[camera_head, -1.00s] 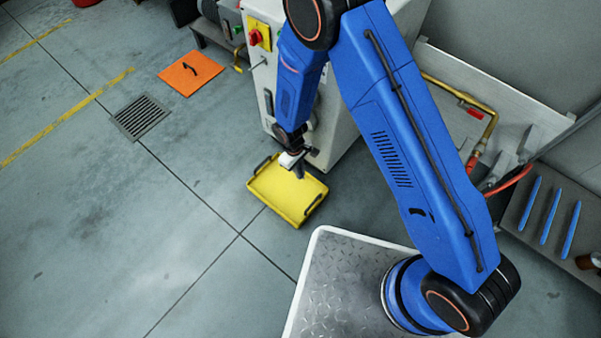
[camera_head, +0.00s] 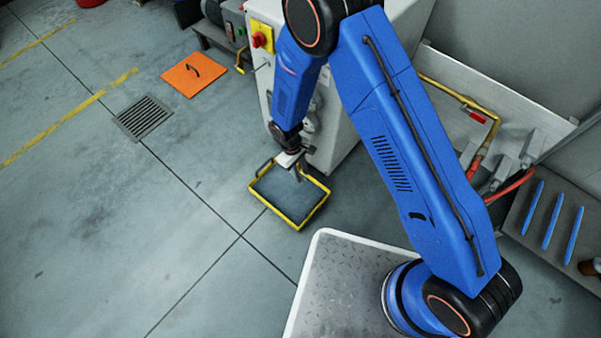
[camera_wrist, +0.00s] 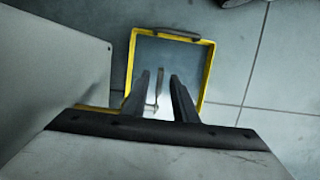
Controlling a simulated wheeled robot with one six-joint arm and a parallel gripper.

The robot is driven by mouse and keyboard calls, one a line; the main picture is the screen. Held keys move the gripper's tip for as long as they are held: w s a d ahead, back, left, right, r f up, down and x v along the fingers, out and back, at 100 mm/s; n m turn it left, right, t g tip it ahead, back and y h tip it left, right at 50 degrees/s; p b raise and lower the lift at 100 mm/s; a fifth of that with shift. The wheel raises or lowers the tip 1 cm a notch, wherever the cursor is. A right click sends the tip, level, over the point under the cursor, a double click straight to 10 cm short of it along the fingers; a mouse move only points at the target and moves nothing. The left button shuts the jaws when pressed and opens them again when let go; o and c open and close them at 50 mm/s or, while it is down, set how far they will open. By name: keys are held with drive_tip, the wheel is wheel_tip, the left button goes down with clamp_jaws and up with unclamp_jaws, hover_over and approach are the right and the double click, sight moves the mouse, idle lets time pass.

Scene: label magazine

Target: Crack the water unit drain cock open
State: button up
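The white water unit cabinet (camera_head: 345,125) stands behind my arm. A yellow-rimmed tray (camera_head: 313,212) with dark handles lies on the floor at its foot, its inside now dark grey-blue as if holding liquid. My gripper (camera_head: 299,177) is low beside the cabinet, above the tray's back edge. In the wrist view the two dark fingers (camera_wrist: 159,76) stand apart. A thin pale metal piece (camera_wrist: 158,84), perhaps the drain cock lever, shows between them, nearer the left finger. The cock's body is hidden, and contact is unclear.
An orange plate (camera_head: 188,82) and a floor grate (camera_head: 143,118) lie to the left. A yellow pipe (camera_head: 447,89) with a red-handled valve (camera_head: 478,117) runs at the right. Blue sticks (camera_head: 551,222) lie on a shelf. Open floor lies left of the tray.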

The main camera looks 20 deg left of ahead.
drive_tip(key=v, duration=1.7)
drive_tip(key=shift+r, duration=0.1)
